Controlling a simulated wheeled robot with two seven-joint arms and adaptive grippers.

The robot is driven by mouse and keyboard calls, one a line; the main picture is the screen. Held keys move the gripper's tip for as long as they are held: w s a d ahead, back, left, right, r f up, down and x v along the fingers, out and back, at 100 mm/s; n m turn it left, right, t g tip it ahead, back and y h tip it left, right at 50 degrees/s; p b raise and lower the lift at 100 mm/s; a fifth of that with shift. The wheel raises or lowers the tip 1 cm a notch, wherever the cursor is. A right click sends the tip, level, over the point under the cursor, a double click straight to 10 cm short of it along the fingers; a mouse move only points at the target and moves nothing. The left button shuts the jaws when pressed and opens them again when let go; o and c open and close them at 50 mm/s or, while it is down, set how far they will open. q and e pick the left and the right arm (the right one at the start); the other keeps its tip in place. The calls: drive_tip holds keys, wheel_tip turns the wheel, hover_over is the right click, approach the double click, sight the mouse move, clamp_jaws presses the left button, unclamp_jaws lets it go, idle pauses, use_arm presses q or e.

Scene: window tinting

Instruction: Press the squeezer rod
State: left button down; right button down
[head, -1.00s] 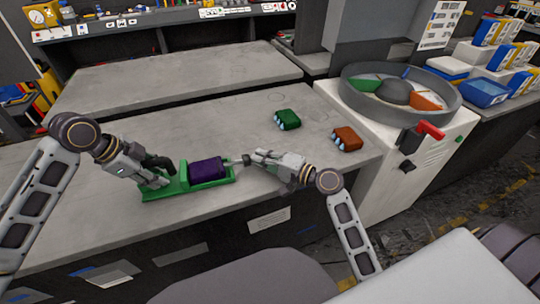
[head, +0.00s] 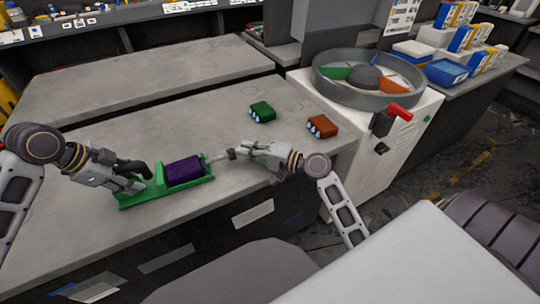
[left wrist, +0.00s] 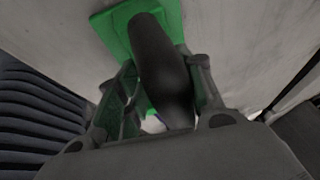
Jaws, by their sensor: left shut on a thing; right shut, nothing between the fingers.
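The squeezer is a long green frame (head: 140,201) lying on the grey table, with a purple block (head: 184,170) seated in it. A black handle (head: 133,167) is at its left end. My left gripper (head: 135,185) is shut on this handle. In the left wrist view the black handle (left wrist: 163,65) runs up between the fingers, with the green frame (left wrist: 110,28) behind it. A thin pale rod (head: 218,157) shows at the squeezer's right end. My right gripper (head: 233,154) is shut and empty at the rod's outer end; I cannot tell whether they touch.
A green block (head: 262,111) and an orange block (head: 322,126) lie on the table (head: 100,150) further back. A white machine (head: 400,135) with a round grey sorting tray (head: 325,83) and a red handle (head: 399,111) stands right of the table. The table's back left is clear.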

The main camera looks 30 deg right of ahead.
sight(116, 173)
use_arm(q)
drive_tip(key=shift+f, duration=0.15)
use_arm(e)
drive_tip(key=shift+v, duration=5.15)
drive_tip(key=shift+w+d, duration=0.1)
drive_tip(key=shift+d, duration=0.05)
use_arm(q)
drive_tip(key=c, duration=0.9)
unclamp_jaws()
drive_tip(key=shift+o, duration=0.4)
drive_tip(key=o, duration=0.5)
drive_tip(key=shift+c, duration=0.2)
drive_tip(key=shift+a+r, duration=0.1)
drive_tip(key=shift+r, duration=0.3)
drive_tip(key=shift+v, duration=2.65)
